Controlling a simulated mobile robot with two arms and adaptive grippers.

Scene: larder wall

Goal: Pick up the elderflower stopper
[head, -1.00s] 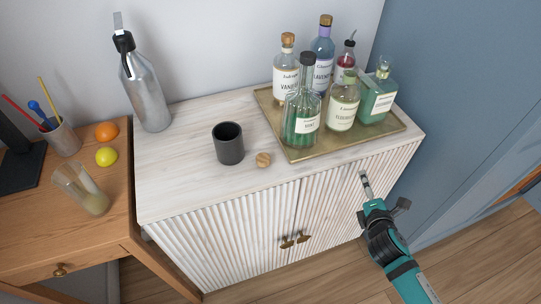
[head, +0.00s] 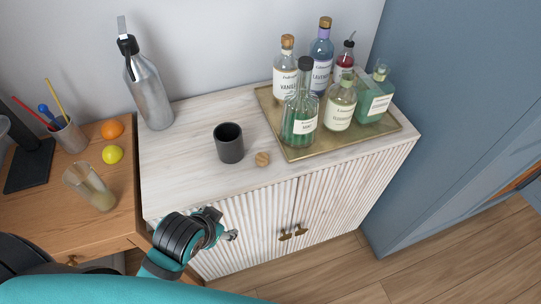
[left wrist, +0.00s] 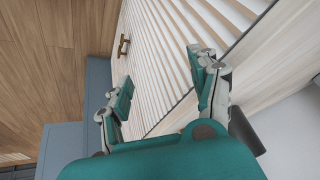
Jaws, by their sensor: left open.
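A small round wooden stopper (head: 262,159) lies on the pale cabinet top near its front edge, just right of a dark cup. No label shows on it, so I cannot tell its bottle from it alone. A clear bottle with pale contents (head: 340,108) stands at the tray's front; its label is too small to read surely. My left gripper (head: 229,235) is in front of the cabinet, below its top edge and apart from the stopper. In the left wrist view the gripper (left wrist: 162,88) is open and empty, facing the ribbed doors. My right gripper is out of view.
The dark cup (head: 229,143) stands left of the stopper. A brass tray (head: 300,153) with several bottles is behind and to the right. A steel bottle (head: 149,91) stands at the back left. A wooden desk (head: 35,215) is at the left. Brass handles (head: 292,233) protrude from the doors.

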